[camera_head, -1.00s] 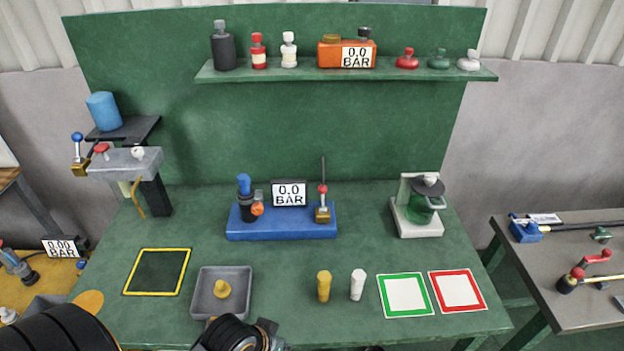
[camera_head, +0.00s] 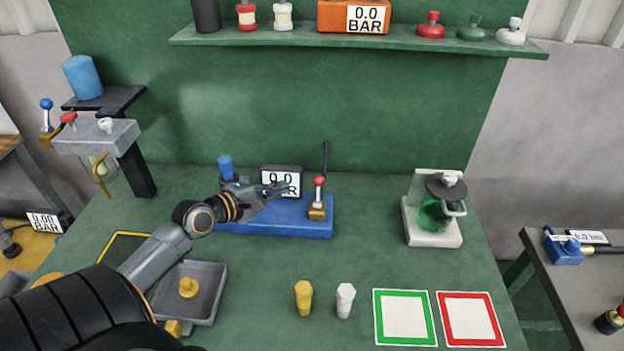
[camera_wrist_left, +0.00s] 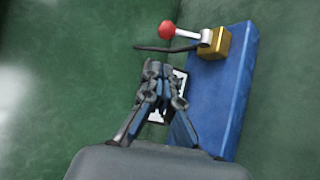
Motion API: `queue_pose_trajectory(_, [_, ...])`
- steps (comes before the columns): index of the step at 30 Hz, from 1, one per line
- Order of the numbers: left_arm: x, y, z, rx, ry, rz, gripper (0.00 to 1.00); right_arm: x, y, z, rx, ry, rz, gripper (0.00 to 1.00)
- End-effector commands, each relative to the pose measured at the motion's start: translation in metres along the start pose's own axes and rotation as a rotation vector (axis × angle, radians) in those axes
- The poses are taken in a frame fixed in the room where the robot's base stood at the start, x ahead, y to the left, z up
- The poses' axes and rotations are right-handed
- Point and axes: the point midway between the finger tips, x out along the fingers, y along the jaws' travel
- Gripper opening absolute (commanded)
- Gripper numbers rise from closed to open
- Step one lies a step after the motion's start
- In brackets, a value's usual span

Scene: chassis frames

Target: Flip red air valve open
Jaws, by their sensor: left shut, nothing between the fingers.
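The red-knobbed air valve (camera_head: 318,195) stands on a brass block at the right end of the blue base (camera_head: 290,229). Its short lever points up. In the left wrist view the red knob (camera_wrist_left: 167,29) sits on a pale lever that joins the brass block (camera_wrist_left: 214,43). My left gripper (camera_head: 286,187) is shut and empty. It is in front of the 0.0 BAR gauge (camera_head: 281,170), to the left of the red knob and apart from it. It also shows in the left wrist view (camera_wrist_left: 155,70), covering part of the gauge. My right gripper is not in view.
A thin dark rod (camera_head: 325,158) rises behind the valve. A blue-topped fitting (camera_head: 226,168) is at the base's left end, partly behind my arm. A grey tray (camera_head: 203,312) and the yellow (camera_head: 303,297) and white (camera_head: 345,299) pegs are in front.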

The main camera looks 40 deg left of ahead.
Motion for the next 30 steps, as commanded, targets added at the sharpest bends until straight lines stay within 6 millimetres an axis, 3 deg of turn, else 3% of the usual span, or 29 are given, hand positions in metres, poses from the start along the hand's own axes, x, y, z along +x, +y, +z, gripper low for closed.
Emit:
queue_pose_trajectory(4, [0.0, 0.0, 0.001, 0.002, -0.001, -0.002, 0.0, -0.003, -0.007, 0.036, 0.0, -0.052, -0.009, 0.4])
queue_pose_trajectory(8, [0.007, 0.0, 0.001, 0.002, -0.001, -0.002, 0.0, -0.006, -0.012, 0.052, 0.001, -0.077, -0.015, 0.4])
queue_pose_trajectory(11, [0.019, 0.001, 0.001, 0.003, -0.001, -0.001, 0.0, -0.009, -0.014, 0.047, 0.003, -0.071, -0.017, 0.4])
queue_pose_trajectory(19, [0.066, 0.001, 0.001, 0.003, 0.0, -0.001, 0.0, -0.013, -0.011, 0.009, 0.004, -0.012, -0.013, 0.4])
queue_pose_trajectory(24, [0.088, 0.0, 0.001, 0.003, -0.001, -0.003, 0.0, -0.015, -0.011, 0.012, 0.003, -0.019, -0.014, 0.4])
queue_pose_trajectory(30, [0.1, -0.001, 0.001, 0.004, 0.0, -0.004, 0.0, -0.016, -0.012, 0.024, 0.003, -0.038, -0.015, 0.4])
